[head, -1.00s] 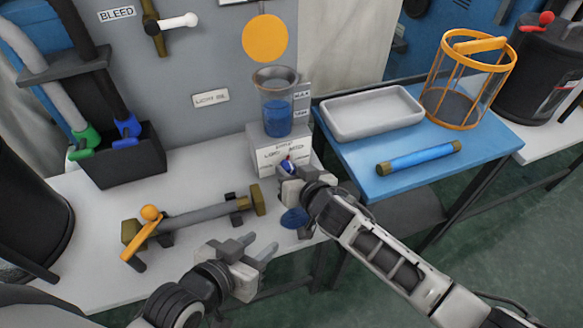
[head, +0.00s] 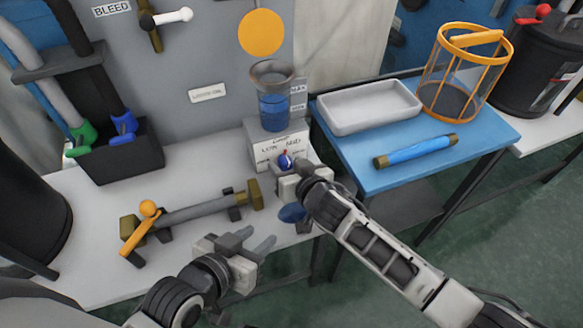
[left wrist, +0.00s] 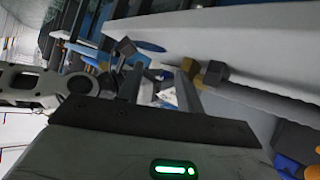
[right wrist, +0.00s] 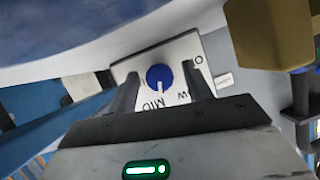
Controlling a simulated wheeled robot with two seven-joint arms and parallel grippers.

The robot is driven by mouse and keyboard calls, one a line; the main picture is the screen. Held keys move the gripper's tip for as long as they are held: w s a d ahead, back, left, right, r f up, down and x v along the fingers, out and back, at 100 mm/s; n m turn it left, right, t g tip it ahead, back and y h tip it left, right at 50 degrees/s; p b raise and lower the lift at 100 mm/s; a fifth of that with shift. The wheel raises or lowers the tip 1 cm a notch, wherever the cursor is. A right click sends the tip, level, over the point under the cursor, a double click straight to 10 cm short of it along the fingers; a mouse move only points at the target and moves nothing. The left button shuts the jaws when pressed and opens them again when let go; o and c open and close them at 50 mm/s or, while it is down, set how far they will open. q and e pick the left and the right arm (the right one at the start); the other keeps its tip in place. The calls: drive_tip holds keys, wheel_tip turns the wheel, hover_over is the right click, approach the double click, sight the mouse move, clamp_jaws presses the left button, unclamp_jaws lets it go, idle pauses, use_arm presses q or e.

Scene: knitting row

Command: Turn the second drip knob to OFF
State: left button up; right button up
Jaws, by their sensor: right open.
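A white drip box (head: 262,137) with LOW and MID lettering stands at the bench's back right, under a beaker of blue liquid (head: 274,108). Its blue round knob (head: 286,161) shows in the right wrist view (right wrist: 159,77), with a white pointer towards MID. My right gripper (head: 287,172) is at the box front. In the right wrist view its open fingers (right wrist: 160,85) stand either side of the knob; I cannot tell whether they touch it. The OFF mark is not readable. My left gripper (head: 257,243) is open and empty, low in front of the bench; its fingers also show in the left wrist view (left wrist: 160,90).
A grey bar with an orange-handled valve (head: 190,215) lies on the bench left of the box. A blue dish (head: 292,213) is below my right gripper. A blue table (head: 470,145) at right holds a white tray (head: 368,122), a blue tube (head: 415,152) and an orange-framed basket (head: 455,100).

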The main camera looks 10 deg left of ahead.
use_arm(q)
drive_tip(key=r+p, duration=0.1)
drive_tip(key=p, duration=0.2)
drive_tip(key=shift+a, duration=0.2)
use_arm(e)
drive_tip(key=v, duration=1.6)
drive_tip(key=shift+d, duration=0.1)
